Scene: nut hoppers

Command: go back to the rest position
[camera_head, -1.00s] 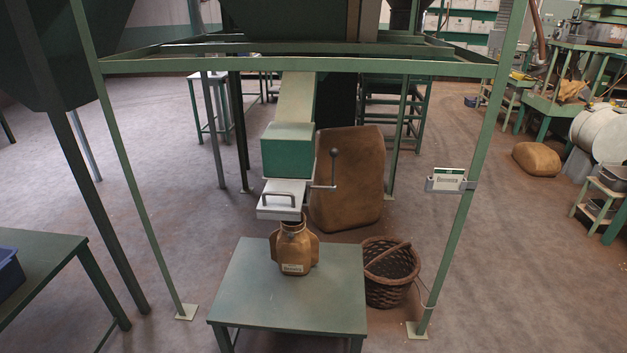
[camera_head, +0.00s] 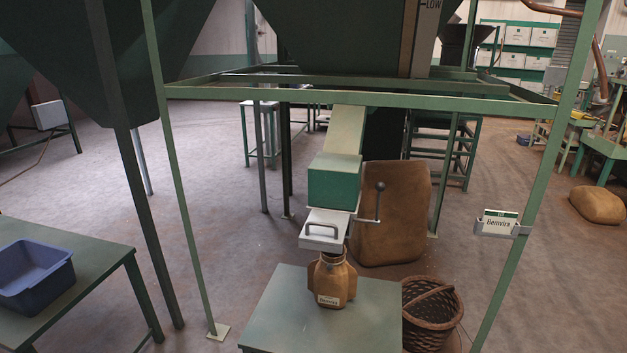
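Neither of my grippers shows in the head view, and no part of my arms is visible. A small brown sack (camera_head: 331,281) with a white label reading "Bemvira" stands upright on a green table (camera_head: 270,318). It is right under the white slide gate (camera_head: 324,229) of the hopper chute (camera_head: 335,180). The sack's top is close below the gate; I cannot tell if they touch. A lever with a dark knob (camera_head: 380,187) stands up beside the gate.
A green frame post (camera_head: 545,165) with a "Bemvira" card holder (camera_head: 499,223) stands at the right. A wicker basket (camera_head: 430,318) and a large brown sack (camera_head: 392,220) are by the table. A blue bin (camera_head: 38,278) sits on the left table (camera_head: 95,262). Open floor lies between the tables.

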